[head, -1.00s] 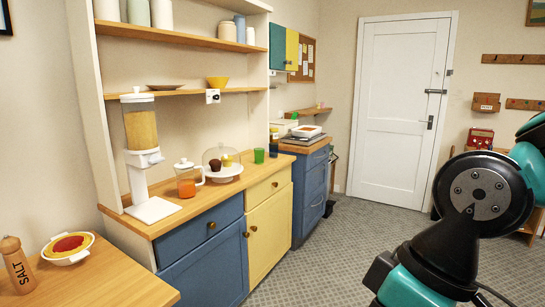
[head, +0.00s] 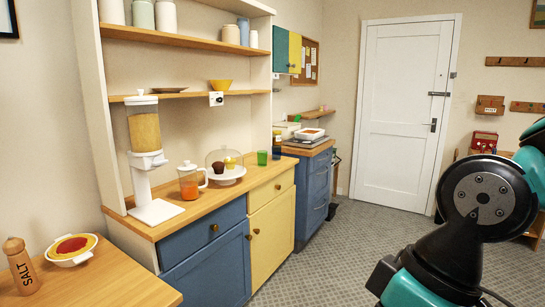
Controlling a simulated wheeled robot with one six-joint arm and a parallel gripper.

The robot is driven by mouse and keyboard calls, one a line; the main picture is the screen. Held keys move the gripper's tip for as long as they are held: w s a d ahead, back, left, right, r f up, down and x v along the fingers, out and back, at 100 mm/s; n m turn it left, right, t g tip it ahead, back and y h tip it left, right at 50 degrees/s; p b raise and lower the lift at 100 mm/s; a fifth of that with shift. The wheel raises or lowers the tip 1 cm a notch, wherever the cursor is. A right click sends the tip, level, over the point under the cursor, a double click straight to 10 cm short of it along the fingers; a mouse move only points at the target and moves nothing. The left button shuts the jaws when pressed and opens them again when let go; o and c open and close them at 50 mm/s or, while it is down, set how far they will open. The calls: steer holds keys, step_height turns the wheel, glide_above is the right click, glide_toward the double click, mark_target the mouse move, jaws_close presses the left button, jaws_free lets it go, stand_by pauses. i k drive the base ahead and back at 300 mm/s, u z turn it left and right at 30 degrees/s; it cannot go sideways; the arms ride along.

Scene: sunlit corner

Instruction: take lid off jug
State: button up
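The jug (head: 190,183) is clear with an orange drink in its lower part. It stands upright on the wooden counter, with its handle to the right. Its pale lid (head: 187,165) sits on top of it. My gripper is not in view; only dark and teal links of my arm show at the right, well away from the jug.
A cereal dispenser (head: 145,150) stands left of the jug. A domed cake stand (head: 227,174) and a green cup (head: 262,158) are to its right. A shelf with a yellow bowl (head: 220,85) hangs above. A salt shaker (head: 21,266) and a dish (head: 71,250) are front left.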

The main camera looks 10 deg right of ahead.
mark_target(186, 166)
steer(key=u, duration=1.35)
steer(key=i, duration=0.95)
steer(key=z, duration=0.75)
